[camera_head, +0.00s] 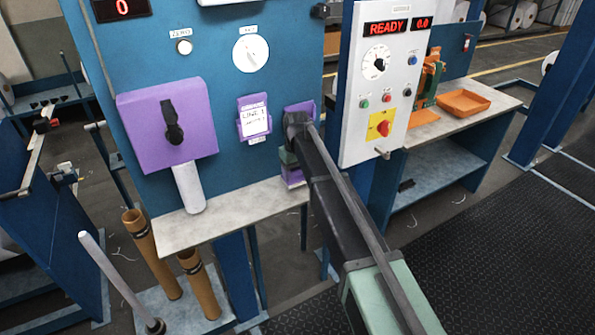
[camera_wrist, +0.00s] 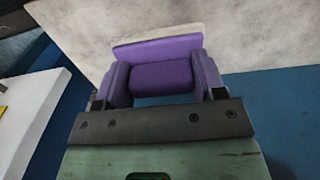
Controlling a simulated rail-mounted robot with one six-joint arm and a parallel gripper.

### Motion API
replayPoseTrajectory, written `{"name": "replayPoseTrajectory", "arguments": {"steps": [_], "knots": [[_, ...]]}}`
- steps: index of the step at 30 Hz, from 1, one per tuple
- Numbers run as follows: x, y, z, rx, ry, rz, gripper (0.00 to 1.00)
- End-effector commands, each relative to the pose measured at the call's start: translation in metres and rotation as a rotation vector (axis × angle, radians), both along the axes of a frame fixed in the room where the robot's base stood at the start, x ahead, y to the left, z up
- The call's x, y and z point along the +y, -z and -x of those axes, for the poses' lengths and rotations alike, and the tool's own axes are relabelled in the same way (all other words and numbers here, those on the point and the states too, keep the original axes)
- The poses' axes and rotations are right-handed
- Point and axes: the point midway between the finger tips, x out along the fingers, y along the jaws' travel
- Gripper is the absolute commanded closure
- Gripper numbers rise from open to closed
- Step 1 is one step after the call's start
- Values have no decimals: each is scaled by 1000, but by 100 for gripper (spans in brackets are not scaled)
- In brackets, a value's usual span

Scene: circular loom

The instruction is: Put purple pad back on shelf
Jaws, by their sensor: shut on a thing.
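The purple pad (camera_wrist: 162,76) sits between the two fingers of my gripper (camera_wrist: 158,90) in the wrist view. My gripper is shut on it, with dark finger mounts at either side. A wider, lighter purple edge lies at its far side, over the pale grey shelf (camera_wrist: 240,35). In the head view the pad (camera_head: 293,179) shows only as a small purple piece under my gripper, at the right end of the shelf (camera_head: 235,214). My dark arm link hides much of it. I cannot tell whether the pad touches the shelf.
A blue panel stands behind the shelf, with a purple box (camera_head: 167,124), a white roll (camera_head: 189,187) and a purple card holder (camera_head: 254,117). Another purple piece (camera_head: 301,107) shows behind my arm. A white control box (camera_head: 383,85) stands close on the right.

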Motion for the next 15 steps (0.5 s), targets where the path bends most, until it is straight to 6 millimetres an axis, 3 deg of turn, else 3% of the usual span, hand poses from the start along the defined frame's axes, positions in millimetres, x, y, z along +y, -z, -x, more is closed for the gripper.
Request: {"name": "replayPoseTrajectory", "arguments": {"steps": [1,4,15], "knots": [[0,12,0,0,0,0,55],[0,20,0,0,0,0,55],[0,19,0,0,0,0,55]]}}
